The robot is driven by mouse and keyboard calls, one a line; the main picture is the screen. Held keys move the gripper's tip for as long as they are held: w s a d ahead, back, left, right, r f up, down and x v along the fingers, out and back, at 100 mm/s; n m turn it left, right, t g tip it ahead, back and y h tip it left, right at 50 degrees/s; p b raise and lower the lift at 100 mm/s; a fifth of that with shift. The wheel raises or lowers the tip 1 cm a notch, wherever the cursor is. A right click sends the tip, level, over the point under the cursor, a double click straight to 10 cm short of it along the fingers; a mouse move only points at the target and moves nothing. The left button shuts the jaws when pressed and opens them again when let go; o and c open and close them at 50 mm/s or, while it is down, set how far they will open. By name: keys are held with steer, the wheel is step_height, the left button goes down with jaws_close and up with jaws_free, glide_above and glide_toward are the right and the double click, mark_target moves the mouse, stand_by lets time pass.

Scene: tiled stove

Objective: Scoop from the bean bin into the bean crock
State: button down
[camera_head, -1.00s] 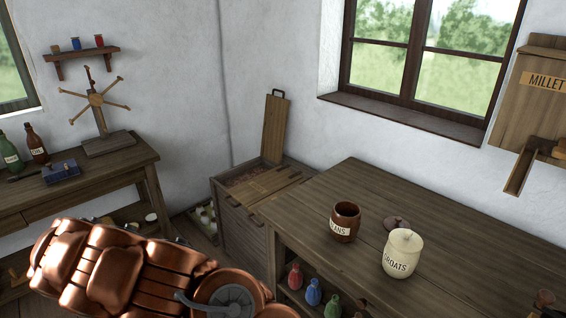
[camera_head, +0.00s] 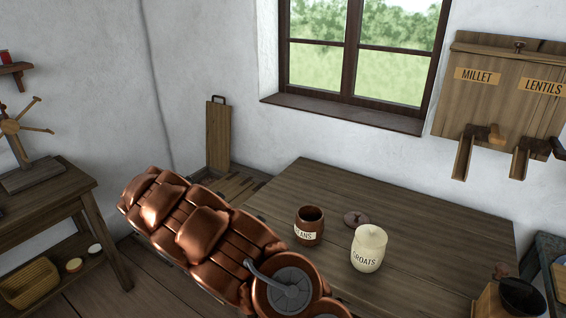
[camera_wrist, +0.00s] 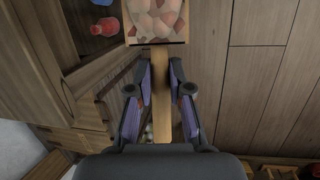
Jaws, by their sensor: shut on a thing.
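My gripper (camera_wrist: 160,92) is shut on the wooden handle of a scoop (camera_wrist: 161,60) in the wrist view. The scoop's box-shaped end is full of reddish and pale beans (camera_wrist: 156,18). The brown bean crock (camera_head: 309,226), labelled BEANS, stands open and upright on the table in the head view. Its dark lid (camera_head: 356,218) lies beside it. The bean bin (camera_head: 243,186) is in the corner with its wooden lid (camera_head: 218,137) raised; my arm hides much of it. The gripper and scoop do not show in the head view.
A cream crock labelled GROATS (camera_head: 368,248) stands right of the bean crock. A grinder (camera_head: 505,295) is at the table's right end. Wall dispensers for millet (camera_head: 466,100) and lentils hang on the right. The table (camera_head: 420,220) is clear behind the crocks.

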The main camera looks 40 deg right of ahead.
steer(key=w+d+r+p, duration=0.2)
steer(key=d+r, duration=0.8)
steer(key=d, duration=0.3)
steer(key=w+d+r+p, duration=0.2)
steer(key=d+r+p, duration=0.1)
steer(key=d+r, duration=0.75)
steer(key=s+d+r, duration=0.2)
steer(key=s+d, duration=0.1)
steer(key=d, duration=0.5)
steer(key=b+x, duration=0.1)
steer(key=x, duration=0.1)
steer(key=b+x, duration=0.1)
steer(key=x, duration=0.1)
steer(key=w+b+x, duration=0.1)
steer(key=shift+a+f, duration=0.2)
steer(key=shift+f, duration=0.35)
steer(key=shift+s+d, duration=0.1)
steer(key=shift+s, duration=0.05)
